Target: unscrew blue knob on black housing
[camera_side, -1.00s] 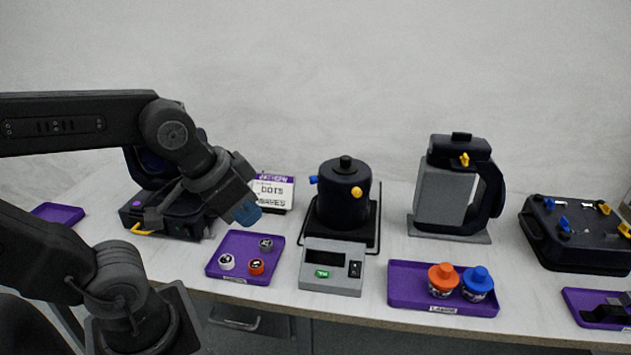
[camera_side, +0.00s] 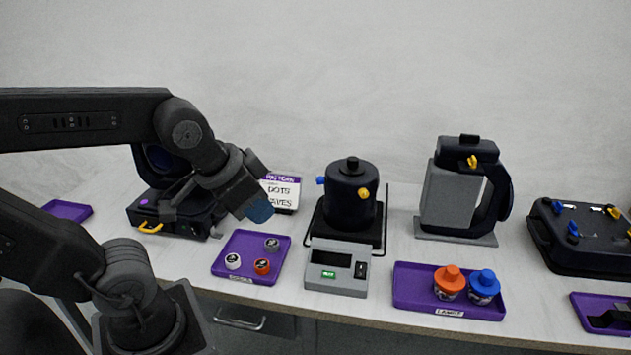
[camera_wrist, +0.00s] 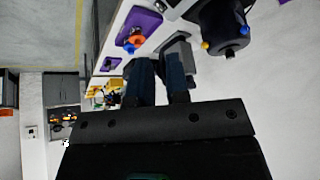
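The black housing (camera_side: 350,208) is a round black pot-like body standing upright on a dark plate behind a grey scale. A blue knob (camera_side: 320,181) sticks out of its left side and a yellow knob (camera_side: 363,193) faces the front right. In the wrist view the housing (camera_wrist: 218,22) is at the upper right, with the blue knob (camera_wrist: 244,29) and yellow knob (camera_wrist: 205,45) both showing. My gripper (camera_side: 259,212) is left of the housing, in the air, apart from the knob. In the wrist view its two dark blue fingers (camera_wrist: 160,82) stand apart with a narrow empty gap.
The grey scale (camera_side: 322,284) is in front of the housing. A white sign (camera_side: 283,193) stands between gripper and housing. Another purple tray (camera_side: 410,300) holds orange- and blue-capped jars.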

